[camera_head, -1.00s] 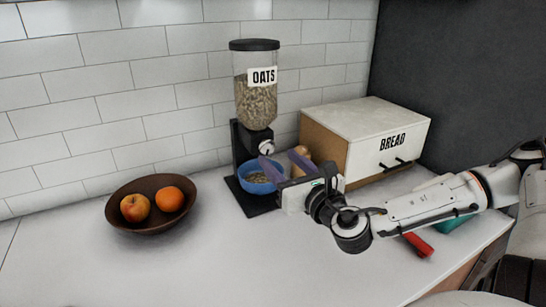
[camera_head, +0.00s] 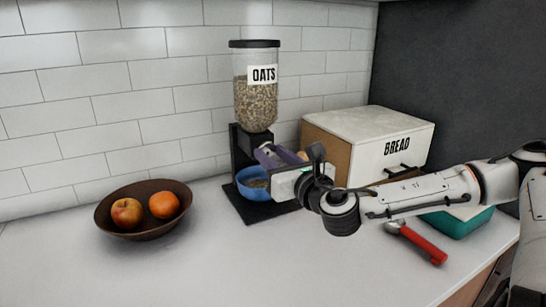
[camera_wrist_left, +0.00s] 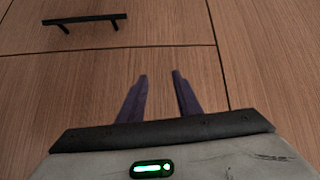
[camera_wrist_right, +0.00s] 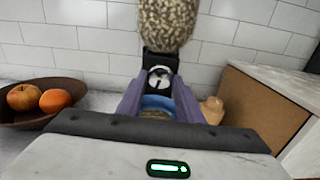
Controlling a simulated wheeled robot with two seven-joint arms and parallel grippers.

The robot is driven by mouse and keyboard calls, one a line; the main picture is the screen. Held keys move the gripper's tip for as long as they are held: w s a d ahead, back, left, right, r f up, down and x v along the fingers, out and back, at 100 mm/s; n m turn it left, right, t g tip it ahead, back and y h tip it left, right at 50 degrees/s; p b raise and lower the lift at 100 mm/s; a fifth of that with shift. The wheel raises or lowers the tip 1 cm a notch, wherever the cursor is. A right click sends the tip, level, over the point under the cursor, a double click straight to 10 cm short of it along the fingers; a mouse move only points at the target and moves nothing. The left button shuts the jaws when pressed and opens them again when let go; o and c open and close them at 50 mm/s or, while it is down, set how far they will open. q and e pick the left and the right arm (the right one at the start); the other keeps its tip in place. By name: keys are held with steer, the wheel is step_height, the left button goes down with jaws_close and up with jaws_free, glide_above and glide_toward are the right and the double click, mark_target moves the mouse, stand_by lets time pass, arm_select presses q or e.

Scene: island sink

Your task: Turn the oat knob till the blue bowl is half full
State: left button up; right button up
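The oat dispenser (camera_head: 256,103), a clear jar labelled OATS on a black stand, stands against the tiled wall. Its round white-faced oat knob (camera_wrist_right: 160,78) shows in the right wrist view but is hidden in the head view. The blue bowl (camera_head: 250,190) sits on the dispenser's base with some oats in it; my right gripper partly covers it. My right gripper (camera_head: 275,155) is open in front of the dispenser, its purple fingers on either side of the knob; contact cannot be told. My left gripper (camera_wrist_left: 160,76) is open and empty, facing wooden cabinet fronts.
A brown bowl (camera_head: 143,232) with an apple (camera_head: 127,213) and an orange (camera_head: 163,205) stands on the left. A bread box (camera_head: 375,150) stands right of the dispenser. A red-handled tool (camera_head: 424,247) and teal container (camera_head: 460,222) lie near my right arm. The front counter is clear.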

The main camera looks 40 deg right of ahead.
steer(key=c, duration=0.5)
arm_select(q)
steer(key=shift+s+a+f, duration=0.1)
steer(key=shift+a+f, duration=0.05)
steer(key=shift+f, duration=0.1)
arm_select(e)
steer(key=shift+m, duration=0.7)
steer(key=shift+r+m, duration=0.1)
steer(key=shift+m, duration=0.7)
steer(key=shift+m+p, duration=0.8)
steer(key=shift+a+m+p, duration=0.1)
steer(key=shift+m+p, duration=0.5)
steer(key=shift+m, duration=0.5)
arm_select(q)
steer(key=shift+s+a+r+p, duration=0.1)
steer(key=shift+a+r+p, duration=0.1)
steer(key=shift+r, duration=0.5)
steer(key=shift+s+a+r+p, duration=0.1)
steer(key=shift+r+p, duration=0.05)
steer(key=shift+r, duration=0.5)
arm_select(e)
steer(key=shift+m, duration=0.9)
arm_select(q)
steer(key=shift+w+r, duration=0.1)
steer(key=shift+r, duration=0.05)
arm_select(e)
steer(key=shift+m, duration=0.3)
